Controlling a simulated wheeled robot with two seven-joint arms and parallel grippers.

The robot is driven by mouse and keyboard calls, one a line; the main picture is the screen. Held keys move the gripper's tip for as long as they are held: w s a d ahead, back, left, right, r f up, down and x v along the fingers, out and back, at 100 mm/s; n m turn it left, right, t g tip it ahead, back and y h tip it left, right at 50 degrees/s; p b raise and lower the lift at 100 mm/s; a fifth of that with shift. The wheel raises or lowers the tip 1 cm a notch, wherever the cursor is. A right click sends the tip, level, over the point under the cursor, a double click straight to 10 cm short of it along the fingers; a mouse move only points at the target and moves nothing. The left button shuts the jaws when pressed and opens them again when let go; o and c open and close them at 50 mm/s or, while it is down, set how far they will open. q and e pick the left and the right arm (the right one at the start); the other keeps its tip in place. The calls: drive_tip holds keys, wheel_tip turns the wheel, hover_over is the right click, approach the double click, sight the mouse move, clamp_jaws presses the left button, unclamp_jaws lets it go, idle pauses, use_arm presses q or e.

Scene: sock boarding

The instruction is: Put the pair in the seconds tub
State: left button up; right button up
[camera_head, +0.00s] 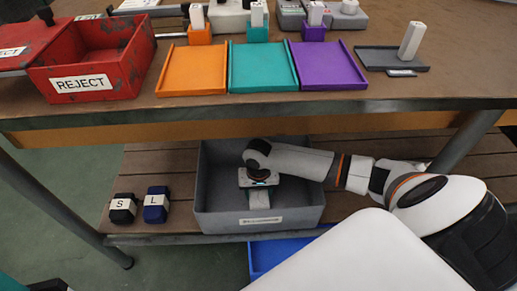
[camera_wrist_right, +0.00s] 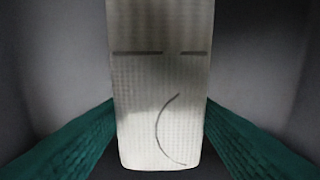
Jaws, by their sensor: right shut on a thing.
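The pair (camera_wrist_right: 160,85) is a pale, knitted, flat piece with two short dark lines and a curved dark mark. It hangs between the teal finger pads of my right gripper (camera_wrist_right: 160,135), which is shut on it. In the head view my right gripper (camera_head: 259,182) reaches down inside a grey tub (camera_head: 304,205) on the lower shelf. The tub's front label is too small to read surely. A pale end, which seems to be the pair, shows just below the gripper. In the wrist view grey walls surround the pair. My left gripper is not clearly seen.
A red REJECT bin (camera_head: 120,82) stands on the upper table beside orange (camera_head: 190,72), teal (camera_head: 262,68) and purple (camera_head: 326,66) trays. Black S (camera_head: 122,208) and blue L (camera_head: 157,205) blocks sit left of the tub. The table edge overhangs the shelf. A blue bin (camera_head: 268,256) is below.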

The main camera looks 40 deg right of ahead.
drive_tip(key=shift+f, duration=0.3)
drive_tip(key=shift+f+p, duration=0.3)
drive_tip(key=shift+f, duration=0.25)
drive_tip(key=o, duration=1.1)
drive_tip(key=shift+r, duration=0.15)
